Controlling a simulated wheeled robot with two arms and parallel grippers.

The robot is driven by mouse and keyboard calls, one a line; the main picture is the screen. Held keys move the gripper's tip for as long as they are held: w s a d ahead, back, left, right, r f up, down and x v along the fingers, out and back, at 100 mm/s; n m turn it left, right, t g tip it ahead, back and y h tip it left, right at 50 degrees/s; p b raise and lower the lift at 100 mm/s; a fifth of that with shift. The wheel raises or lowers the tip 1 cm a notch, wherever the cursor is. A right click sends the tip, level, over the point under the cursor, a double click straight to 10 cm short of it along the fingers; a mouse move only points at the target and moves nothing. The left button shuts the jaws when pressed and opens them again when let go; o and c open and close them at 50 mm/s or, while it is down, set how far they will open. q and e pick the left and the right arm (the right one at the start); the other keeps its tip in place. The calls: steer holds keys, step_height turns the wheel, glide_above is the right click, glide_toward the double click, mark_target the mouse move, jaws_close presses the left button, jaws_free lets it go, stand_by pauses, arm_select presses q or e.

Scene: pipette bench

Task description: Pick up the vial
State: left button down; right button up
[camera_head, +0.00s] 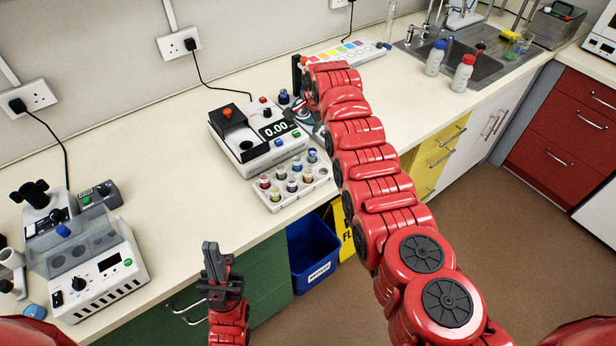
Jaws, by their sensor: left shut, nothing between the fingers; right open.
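Several small capped vials (292,185) stand upright in a pale rack (287,204) near the front edge of the bench. Their caps are red, blue, green and other colours. My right gripper (299,78) is at the far end of the red arm, behind the rack and beside the white device. It is open, but its fingers are partly hidden by the arm. A small blue-capped item (284,97) stands just left of it, apparently apart. My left gripper (210,254) is shut and empty, in front of the bench at lower left, away from the vials.
A white device reading 0.00 (262,158) stands behind the rack. A white machine with a clear lid (101,283) is at left. A coloured strip tray (346,55), white bottles (435,58) and a sink (481,65) lie toward the right.

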steer(key=s+r+m+g+h, duration=0.1)
steer(key=s+r+m+g, duration=0.2)
steer(key=s+r+g, duration=0.55)
steer(key=t+b, duration=0.3)
steer(key=b, duration=0.5)
glide_above(308, 170)
steer(key=s, duration=0.1)
steer(key=shift+f, duration=6)
step_height(308, 170, down, 4)
steer(key=shift+f+p, duration=0.15)
steer(key=shift+p, duration=1.1)
steer(key=shift+f, duration=0.35)
jaws_close()
